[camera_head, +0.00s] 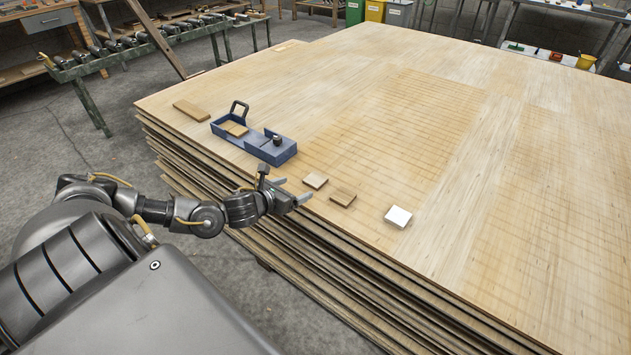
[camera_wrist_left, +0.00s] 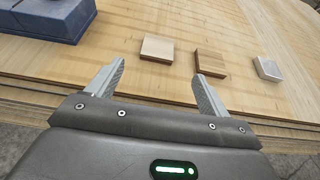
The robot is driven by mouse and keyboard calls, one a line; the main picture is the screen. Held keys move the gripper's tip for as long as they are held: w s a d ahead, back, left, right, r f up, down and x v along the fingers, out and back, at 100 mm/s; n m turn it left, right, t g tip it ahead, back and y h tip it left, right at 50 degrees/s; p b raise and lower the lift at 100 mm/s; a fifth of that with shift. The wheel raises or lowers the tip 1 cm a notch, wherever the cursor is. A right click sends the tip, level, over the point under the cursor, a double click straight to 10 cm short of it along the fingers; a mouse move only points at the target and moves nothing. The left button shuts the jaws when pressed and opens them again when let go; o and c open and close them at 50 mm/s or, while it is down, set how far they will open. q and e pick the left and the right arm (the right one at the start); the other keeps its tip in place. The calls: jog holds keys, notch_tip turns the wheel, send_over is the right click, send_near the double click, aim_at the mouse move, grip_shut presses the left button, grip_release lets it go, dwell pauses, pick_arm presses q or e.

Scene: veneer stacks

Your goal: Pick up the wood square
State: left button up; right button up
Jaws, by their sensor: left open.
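A light wood square (camera_head: 315,181) lies flat near the front edge of the veneer stack. It shows in the left wrist view (camera_wrist_left: 157,48), just beyond the space between my fingers. My right gripper is not in view.
A white-topped square (camera_head: 398,217) lies to the right. A flat wood piece (camera_head: 192,110) lies behind the holder. The veneer stack (camera_head: 480,180) is clear farther back.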

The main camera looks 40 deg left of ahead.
aim_at(314, 180)
pick_arm(q)
jog(key=x, duration=0.9)
jog(key=shift+w+a+f, duration=0.15)
jog(key=shift+w+f, duration=0.1)
jog(key=shift+w, duration=0.05)
jog(key=c, duration=1.1)
